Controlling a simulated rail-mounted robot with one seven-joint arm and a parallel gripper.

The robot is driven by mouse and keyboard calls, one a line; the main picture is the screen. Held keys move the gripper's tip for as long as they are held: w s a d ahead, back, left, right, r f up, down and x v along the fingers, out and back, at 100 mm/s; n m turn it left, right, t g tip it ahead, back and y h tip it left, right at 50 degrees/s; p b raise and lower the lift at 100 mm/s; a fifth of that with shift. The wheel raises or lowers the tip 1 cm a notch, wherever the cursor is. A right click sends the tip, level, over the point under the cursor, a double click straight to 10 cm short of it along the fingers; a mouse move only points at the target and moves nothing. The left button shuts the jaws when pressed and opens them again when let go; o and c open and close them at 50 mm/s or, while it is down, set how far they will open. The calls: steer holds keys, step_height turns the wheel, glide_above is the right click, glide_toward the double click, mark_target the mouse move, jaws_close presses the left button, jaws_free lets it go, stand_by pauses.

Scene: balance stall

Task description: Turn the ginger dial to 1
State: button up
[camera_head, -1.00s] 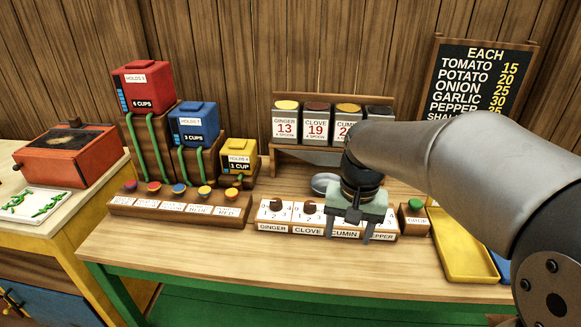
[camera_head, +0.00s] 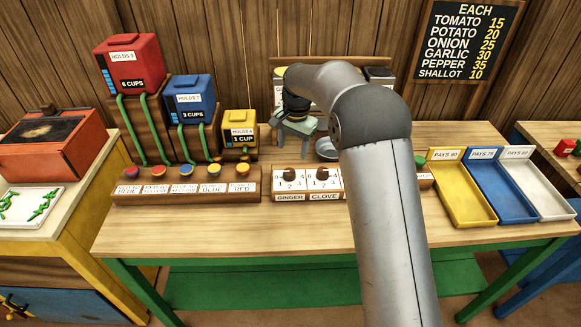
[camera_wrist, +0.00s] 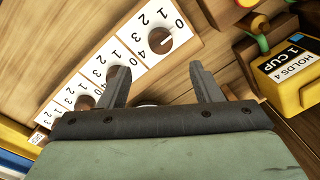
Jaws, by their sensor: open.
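The ginger dial (camera_head: 290,173) is a round brown knob on a white plate numbered 0 to 4, at the left end of the dial block. In the wrist view the ginger dial (camera_wrist: 155,40) sits at the top, with a white mark that appears to lie on the side nearer 0. My gripper (camera_head: 290,147) is open and empty, above and behind the ginger dial in the head view. In the wrist view its two fingers (camera_wrist: 153,68) are spread apart just below the ginger dial, not around it.
The clove dial (camera_head: 322,174) is right beside the ginger dial; my arm hides the dials further right. A row of coloured buttons (camera_head: 186,171) stands to the left. Coloured trays (camera_head: 500,190) are at the right.

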mark_target(290, 171)
steer(key=f, duration=0.3)
steer(key=f+p, duration=0.1)
steer(key=f, duration=0.6)
steer(key=shift+w+a+p, duration=0.15)
steer(key=shift+a+p, duration=0.25)
steer(key=shift+c, duration=0.2)
steer(key=c, duration=0.9)
